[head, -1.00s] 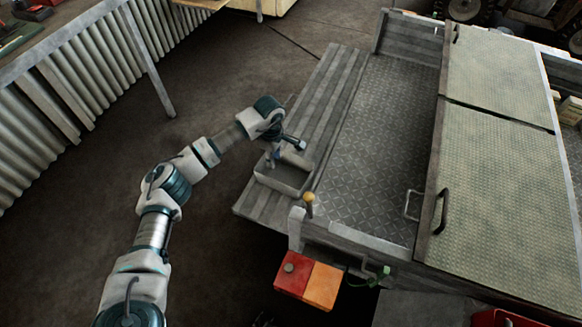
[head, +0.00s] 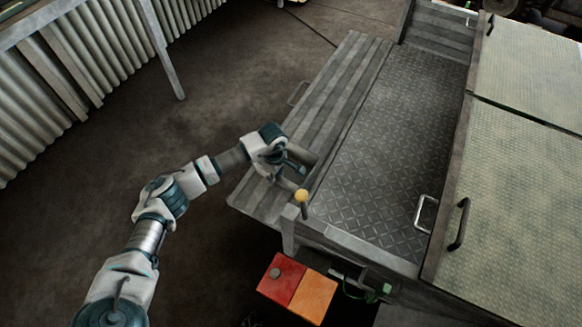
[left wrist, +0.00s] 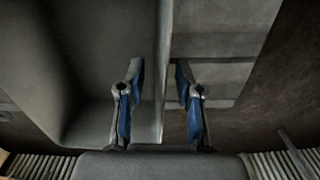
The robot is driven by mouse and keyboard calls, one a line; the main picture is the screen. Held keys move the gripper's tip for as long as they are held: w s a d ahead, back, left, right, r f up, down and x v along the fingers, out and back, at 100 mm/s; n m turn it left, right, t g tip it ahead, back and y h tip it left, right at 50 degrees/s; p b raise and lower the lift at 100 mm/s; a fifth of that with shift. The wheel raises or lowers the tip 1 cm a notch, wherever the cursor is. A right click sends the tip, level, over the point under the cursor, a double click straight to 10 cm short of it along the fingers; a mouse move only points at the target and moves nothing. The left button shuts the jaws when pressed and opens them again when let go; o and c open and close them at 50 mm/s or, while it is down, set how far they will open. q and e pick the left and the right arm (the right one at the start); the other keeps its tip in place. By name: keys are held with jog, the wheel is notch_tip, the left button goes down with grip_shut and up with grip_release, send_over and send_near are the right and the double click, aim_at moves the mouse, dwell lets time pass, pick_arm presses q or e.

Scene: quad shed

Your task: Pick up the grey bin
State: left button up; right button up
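The grey bin (left wrist: 105,55) fills the left half of the left wrist view, seen from above into its hollow. In the head view it is on the grey slatted step and is mostly hidden behind my left gripper (head: 287,173). In the left wrist view my left gripper (left wrist: 160,70) is open. Its two blue-grey fingers are apart, with the bin's light rim running between them. One finger is over the bin's inside, the other over the outside. I cannot tell whether either finger touches the wall. My right gripper is not in view.
The slatted step (head: 335,85) runs beside a diamond-plate deck (head: 395,140). A yellow-topped lever (head: 301,197) stands close to my left gripper. A red and orange box (head: 298,288) is below it. Open brown floor (head: 130,150) lies to the left.

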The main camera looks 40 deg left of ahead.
pick_arm(q)
jog(key=shift+f, duration=0.65)
jog(key=shift+r, duration=0.25)
jog(key=shift+a+f, duration=0.1)
grip_shut()
